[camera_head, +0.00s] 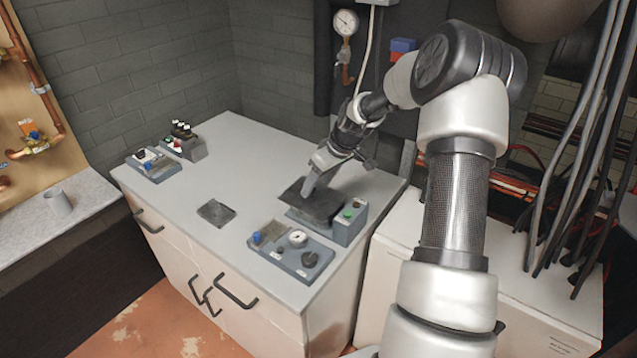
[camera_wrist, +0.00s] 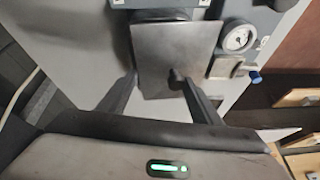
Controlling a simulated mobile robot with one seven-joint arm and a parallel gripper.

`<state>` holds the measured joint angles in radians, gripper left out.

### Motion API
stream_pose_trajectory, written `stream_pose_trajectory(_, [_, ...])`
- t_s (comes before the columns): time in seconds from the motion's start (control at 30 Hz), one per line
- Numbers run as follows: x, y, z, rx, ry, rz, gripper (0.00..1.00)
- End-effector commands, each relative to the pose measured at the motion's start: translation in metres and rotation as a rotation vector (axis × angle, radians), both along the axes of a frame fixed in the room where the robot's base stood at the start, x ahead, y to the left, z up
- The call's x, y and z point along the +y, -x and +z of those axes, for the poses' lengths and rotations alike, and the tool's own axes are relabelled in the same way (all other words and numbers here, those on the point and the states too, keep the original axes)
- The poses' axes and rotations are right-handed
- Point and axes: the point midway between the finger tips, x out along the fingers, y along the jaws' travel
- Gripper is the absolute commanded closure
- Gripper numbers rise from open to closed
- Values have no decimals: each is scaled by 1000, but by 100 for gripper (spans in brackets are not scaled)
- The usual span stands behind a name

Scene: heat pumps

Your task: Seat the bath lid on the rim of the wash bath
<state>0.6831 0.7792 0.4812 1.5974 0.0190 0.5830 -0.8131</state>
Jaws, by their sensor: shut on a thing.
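The bath lid (camera_head: 318,208) is a thin dark square plate. My gripper (camera_head: 312,188) is shut on it from above. In the wrist view the lid (camera_wrist: 165,50) lies between and beyond the fingertips (camera_wrist: 156,76), and the grip point itself is partly hidden. The lid is over a grey unit with a control box bearing a green button (camera_head: 351,222); this seems to be the wash bath. Its rim is mostly hidden under the lid, so I cannot tell whether the lid touches it or is level.
A panel with a white dial (camera_head: 297,238) and knobs stands in front on the grey worktop (camera_head: 235,165). A dark flat square (camera_head: 216,212) lies left of it. Two small control units (camera_head: 153,164) (camera_head: 185,145) stand at the back left. The worktop's middle is clear.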

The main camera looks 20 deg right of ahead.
Motion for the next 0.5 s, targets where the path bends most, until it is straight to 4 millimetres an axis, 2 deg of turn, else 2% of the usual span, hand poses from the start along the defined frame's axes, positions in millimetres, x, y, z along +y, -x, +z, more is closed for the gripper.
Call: stream_pose_trajectory(0.5, [-8, -3, 0, 0, 1, 0, 94])
